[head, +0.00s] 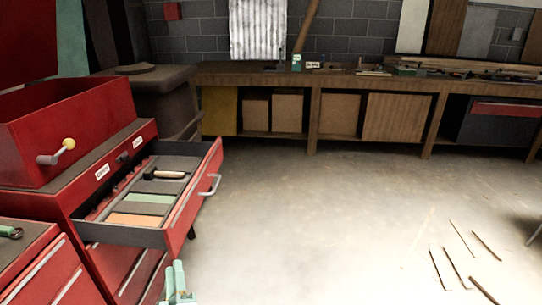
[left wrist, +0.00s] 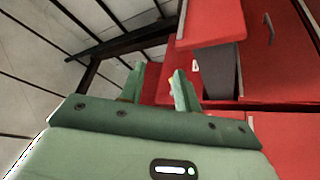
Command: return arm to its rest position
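My left gripper (head: 178,283) is pale green and shows at the bottom edge of the head view, in front of the red tool cabinet (head: 130,262) and below its open drawer. In the left wrist view its two fingers (left wrist: 157,84) stand apart, with nothing held between them. The cabinet's red fronts fill the right of that view. My right gripper is in neither view.
The open drawer (head: 211,186) juts out to the right and holds a hammer (head: 165,174). A red toolbox (head: 75,125) sits on the cabinet. A long workbench (head: 330,80) lines the back wall. Thin sticks (head: 455,264) lie on the floor at right; the middle floor is clear.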

